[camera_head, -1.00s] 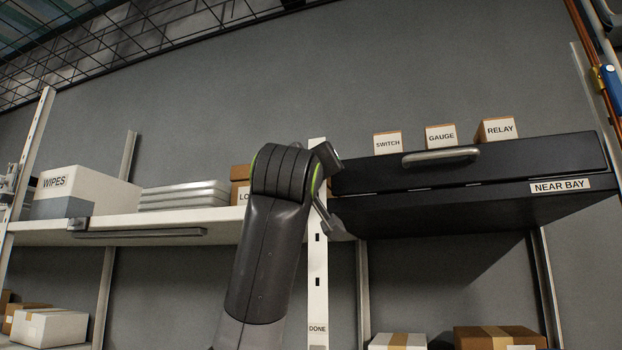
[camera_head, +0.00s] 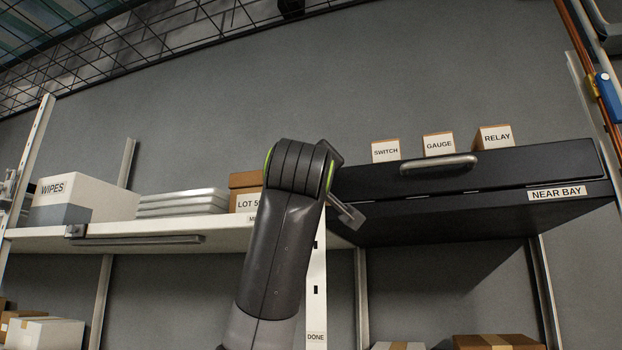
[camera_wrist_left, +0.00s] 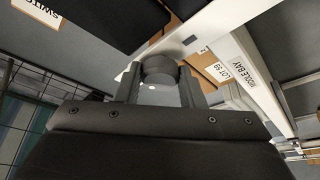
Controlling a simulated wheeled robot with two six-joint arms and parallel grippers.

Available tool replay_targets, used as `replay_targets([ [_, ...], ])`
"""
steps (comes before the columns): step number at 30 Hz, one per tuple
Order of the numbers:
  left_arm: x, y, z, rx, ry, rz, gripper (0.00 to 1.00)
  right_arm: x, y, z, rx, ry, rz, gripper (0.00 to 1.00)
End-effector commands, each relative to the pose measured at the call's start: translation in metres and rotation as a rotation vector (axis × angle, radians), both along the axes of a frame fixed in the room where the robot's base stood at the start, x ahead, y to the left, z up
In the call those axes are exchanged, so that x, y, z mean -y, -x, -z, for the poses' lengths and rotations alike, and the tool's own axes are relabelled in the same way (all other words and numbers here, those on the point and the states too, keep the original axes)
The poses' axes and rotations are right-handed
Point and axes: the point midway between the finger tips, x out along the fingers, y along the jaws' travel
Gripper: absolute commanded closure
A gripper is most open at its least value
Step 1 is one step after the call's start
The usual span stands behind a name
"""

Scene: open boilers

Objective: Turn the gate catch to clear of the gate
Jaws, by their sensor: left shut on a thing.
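In the left wrist view, a dark round knob (camera_wrist_left: 160,68), which looks like the gate catch, sits between the fingers of my left gripper (camera_wrist_left: 160,84). The fingers are shut on it, and it lies against the pale upright (camera_wrist_left: 218,22). In the head view, my left arm hides the knob and most of the gripper. A small grey lever-like piece (camera_head: 347,213) sticks out right of my wrist, tilted down to the right; I cannot tell if it is catch or finger. The black front with a bar handle (camera_head: 438,164), possibly the gate, is at right. My right gripper is not in view.
Switch (camera_head: 385,151), gauge (camera_head: 438,145) and relay (camera_head: 493,137) boxes stand above the black bay. The left shelf (camera_head: 130,232) holds a WIPES box (camera_head: 85,195), stacked trays (camera_head: 180,202) and a LOT box (camera_head: 246,194).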

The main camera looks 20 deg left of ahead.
Motion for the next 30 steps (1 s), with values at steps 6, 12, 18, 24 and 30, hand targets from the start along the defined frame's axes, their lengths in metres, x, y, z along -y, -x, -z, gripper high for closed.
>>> replay_targets([
  [6,-0.001,0.001,-0.001,0.004,0.000,-0.001,0.44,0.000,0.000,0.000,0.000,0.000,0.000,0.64],
  [12,0.000,0.001,-0.001,0.002,0.000,-0.001,0.43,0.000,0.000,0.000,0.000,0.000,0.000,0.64],
  [18,0.001,0.006,0.003,0.003,0.000,0.000,0.43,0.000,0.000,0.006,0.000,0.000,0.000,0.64],
  [24,0.008,0.035,0.016,0.007,0.000,0.002,0.43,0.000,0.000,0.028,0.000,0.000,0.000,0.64],
  [30,0.018,0.078,0.029,0.008,-0.001,0.003,0.43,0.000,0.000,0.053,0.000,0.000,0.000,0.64],
])
